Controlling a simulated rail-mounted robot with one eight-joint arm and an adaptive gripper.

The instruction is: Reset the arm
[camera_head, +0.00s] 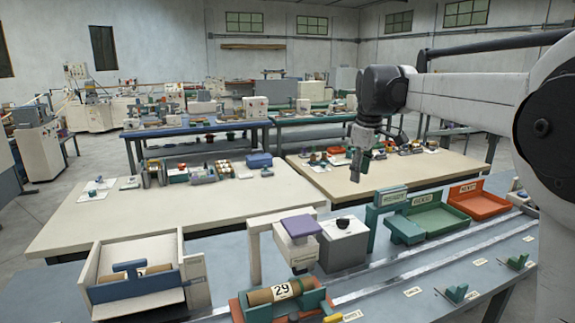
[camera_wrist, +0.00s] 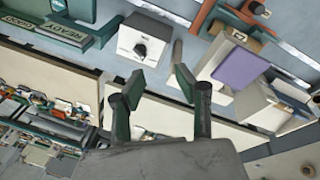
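My arm (camera_head: 470,98) reaches in from the right of the head view. My gripper (camera_head: 360,167) hangs from the dark wrist, above the workbench and in front of the light tables. In the wrist view my gripper (camera_wrist: 160,84) shows two dark green fingers spread apart with nothing between them. Nothing is held. The wrist view looks upside down over the bench, with a grey box with a black knob (camera_wrist: 142,44) beyond the fingers. The same knob box (camera_head: 343,248) stands on the bench in the head view.
The bench carries a roll marked 29 (camera_head: 281,291), a purple-topped stand (camera_head: 300,227), a white-and-blue holder (camera_head: 135,286), a green tray (camera_head: 440,222) and an orange tray (camera_head: 482,206). Light tables with small parts (camera_head: 110,215) stand behind. The air around my gripper looks clear.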

